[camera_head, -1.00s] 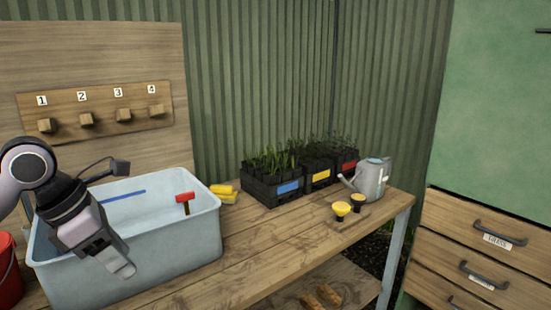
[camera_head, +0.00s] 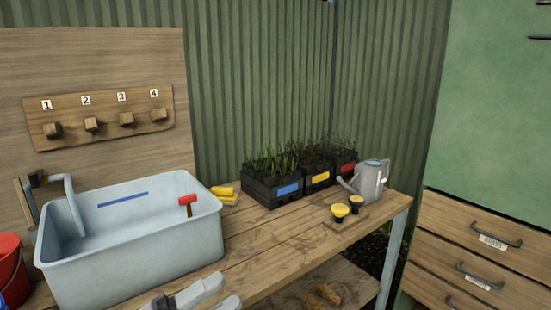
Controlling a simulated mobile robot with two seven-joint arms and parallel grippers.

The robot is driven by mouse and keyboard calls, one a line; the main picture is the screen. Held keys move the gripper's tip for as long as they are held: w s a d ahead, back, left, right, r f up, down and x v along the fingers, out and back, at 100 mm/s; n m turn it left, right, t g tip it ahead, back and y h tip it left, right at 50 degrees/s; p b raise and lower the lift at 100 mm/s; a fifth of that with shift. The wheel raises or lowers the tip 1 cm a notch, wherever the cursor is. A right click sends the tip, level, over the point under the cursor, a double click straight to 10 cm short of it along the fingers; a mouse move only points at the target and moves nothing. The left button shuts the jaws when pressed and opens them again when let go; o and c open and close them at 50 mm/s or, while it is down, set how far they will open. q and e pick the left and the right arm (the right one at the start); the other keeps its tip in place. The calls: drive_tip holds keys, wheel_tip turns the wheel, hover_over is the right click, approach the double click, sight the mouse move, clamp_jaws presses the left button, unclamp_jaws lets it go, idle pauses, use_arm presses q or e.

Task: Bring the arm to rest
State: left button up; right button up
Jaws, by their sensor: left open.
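My left gripper (camera_head: 229,290) shows at the bottom edge of the head view, in front of the grey-blue tub (camera_head: 148,270). Its two pale fingers are apart, with nothing seen between them. The rest of the left arm is cut off by the bottom of the picture. My right gripper is not in view.
The tub stands on a wooden bench (camera_head: 265,240), a red bucket (camera_head: 11,270) to its left. A yellow sponge (camera_head: 224,195), black plant crates (camera_head: 268,198), two yellow-topped items (camera_head: 340,211) and a grey watering can (camera_head: 371,184) stand farther right. The bench's middle front is clear.

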use_arm(q)
drive_tip(key=s+a+f+n+t+y, duration=0.1)
drive_tip(key=a+f+n+t+y, duration=0.25)
drive_tip(key=f+n+y, duration=0.45)
drive_tip(key=s+a+f+n+t+y, duration=0.1)
drive_tip(key=a+f+n+t+y, duration=0.3)
drive_tip(key=f+n, duration=0.5)
drive_tip(key=s+a+f+n+g+y, duration=0.2)
drive_tip(key=s+f+n+g, duration=0.2)
drive_tip(key=s+f, duration=0.2)
drive_tip(key=s+a+f+n+g+y+p, duration=0.1)
drive_tip(key=s+f+n+g+y, duration=0.2)
drive_tip(key=s+f+n, duration=0.2)
drive_tip(key=shift+s+a+f+g, duration=0.4)
drive_tip(key=shift+s+f, duration=0.2)
drive_tip(key=shift+f, duration=0.1)
